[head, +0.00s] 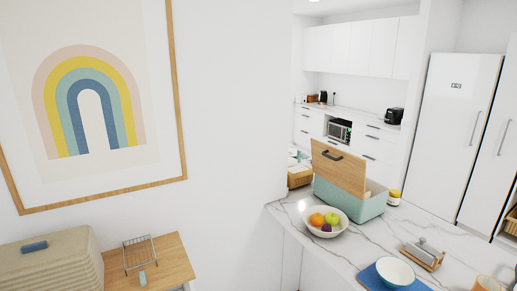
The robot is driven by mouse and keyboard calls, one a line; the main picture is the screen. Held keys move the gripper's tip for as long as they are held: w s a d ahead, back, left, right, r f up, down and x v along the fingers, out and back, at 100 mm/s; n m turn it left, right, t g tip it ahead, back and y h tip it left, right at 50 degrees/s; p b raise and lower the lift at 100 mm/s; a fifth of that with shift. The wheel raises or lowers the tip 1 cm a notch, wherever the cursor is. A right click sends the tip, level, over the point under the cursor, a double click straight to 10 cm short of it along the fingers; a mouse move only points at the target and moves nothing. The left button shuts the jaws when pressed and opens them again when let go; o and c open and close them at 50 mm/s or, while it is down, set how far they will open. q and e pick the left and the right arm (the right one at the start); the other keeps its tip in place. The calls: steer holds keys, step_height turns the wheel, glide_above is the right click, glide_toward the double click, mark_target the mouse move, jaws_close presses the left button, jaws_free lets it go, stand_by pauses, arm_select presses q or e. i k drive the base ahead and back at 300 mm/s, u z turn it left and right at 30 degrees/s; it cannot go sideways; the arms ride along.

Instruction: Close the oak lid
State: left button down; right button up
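The oak lid (345,175) stands raised and tilted on a teal box (365,209) on the marble counter. A dark handle (332,155) is on the face of the lid turned to me. The box looks open behind the lid, and its inside is mostly hidden. A fruit bowl (312,231) stands just in front of the box's left part. Neither of my grippers is in view.
The marble counter (350,251) also bears a jar (394,198), a butter dish (424,256) and a bowl (394,272) on a blue cloth. A wooden table (165,264) with a beige bin (55,262) is at lower left. A white wall (230,130) stands between.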

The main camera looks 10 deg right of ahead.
mark_target(347, 170)
steer(key=z, duration=0.1)
steer(key=i, duration=1.15)
steer(key=z, duration=0.65)
